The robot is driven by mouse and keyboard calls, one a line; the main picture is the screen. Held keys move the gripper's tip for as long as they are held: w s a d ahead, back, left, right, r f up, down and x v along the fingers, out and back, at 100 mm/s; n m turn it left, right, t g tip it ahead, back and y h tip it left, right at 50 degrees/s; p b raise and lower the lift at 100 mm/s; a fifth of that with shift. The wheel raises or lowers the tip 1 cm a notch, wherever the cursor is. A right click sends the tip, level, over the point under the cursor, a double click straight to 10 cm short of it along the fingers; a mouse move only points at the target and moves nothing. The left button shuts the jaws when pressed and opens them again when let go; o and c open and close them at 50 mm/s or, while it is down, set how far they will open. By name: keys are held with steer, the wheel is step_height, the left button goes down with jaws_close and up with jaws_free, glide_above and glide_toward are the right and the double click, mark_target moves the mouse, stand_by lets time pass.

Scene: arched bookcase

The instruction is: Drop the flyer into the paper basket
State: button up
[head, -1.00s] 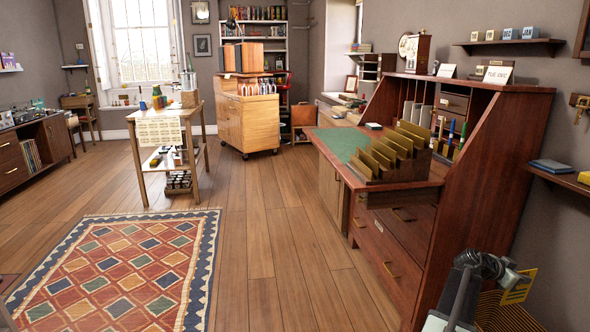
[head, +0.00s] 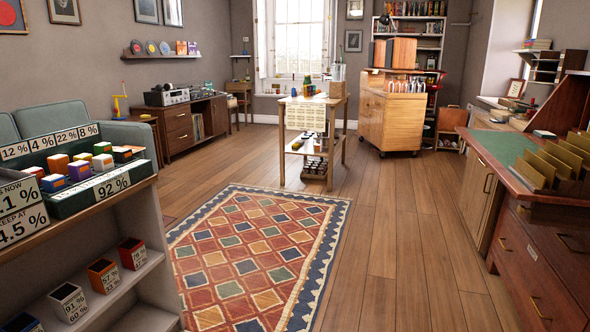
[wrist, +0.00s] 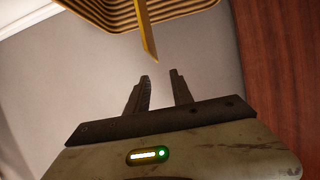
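In the wrist view, my gripper (wrist: 160,76) has its two dark fingers apart, with nothing seen between them. The yellow flyer (wrist: 149,36) shows nearly edge-on just beyond the fingertips, apparently clear of them. Its upper part overlaps the ribbed, tan paper basket (wrist: 95,12) at the top of the picture. Its near tip reaches past the basket's rim in the picture. I cannot tell whether the flyer is inside the basket or in front of it. The gripper, flyer and basket are all out of the head view.
A reddish-brown wooden surface (wrist: 285,75) runs along the wrist view's right side. In the head view, the desk (head: 545,270) stands right and a shelf unit (head: 150,262) with priced blocks stands left. The patterned rug (head: 255,255) and open floor (head: 400,235) lie between.

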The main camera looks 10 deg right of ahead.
steer(key=shift+a, duration=0.1)
steer(key=p+v, duration=0.3)
steer(key=v, duration=0.4)
steer(key=shift+w+a+r, duration=0.15)
steer(key=shift+a, duration=0.05)
